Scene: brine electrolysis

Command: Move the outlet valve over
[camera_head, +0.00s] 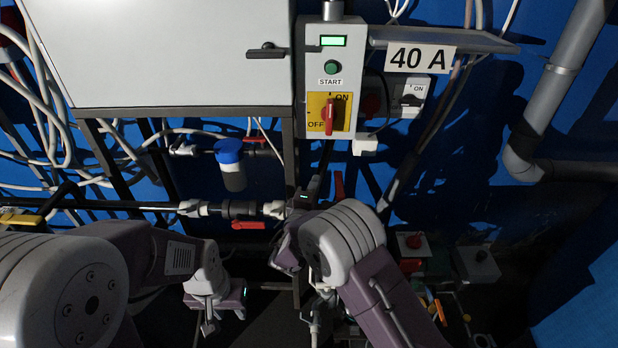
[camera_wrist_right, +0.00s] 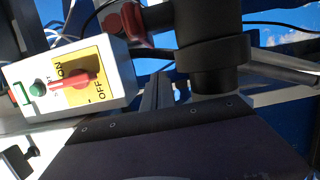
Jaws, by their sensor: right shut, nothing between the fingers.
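In the head view, a red lever (camera_head: 338,186) stands upright beside my right wrist, on dark pipework. A red lever also shows in the right wrist view (camera_wrist_right: 124,26), beside a thick dark pipe. Another red lever (camera_head: 248,225) lies level under the horizontal pipe. I cannot tell which is the outlet valve. My right gripper (camera_head: 311,187) is beside the upright lever; its fingers are mostly hidden, it is shut and empty, and contact cannot be made out. My left gripper (camera_head: 208,322) hangs low at centre left, pointing down, away from the levers; its finger gap is unclear.
A control box (camera_head: 331,80) with a START button and a red ON/OFF switch hangs above my right gripper. A blue-capped container (camera_head: 230,165) and a horizontal pipe (camera_head: 150,205) are to the left. A grey pipe (camera_head: 555,95) runs down the right wall.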

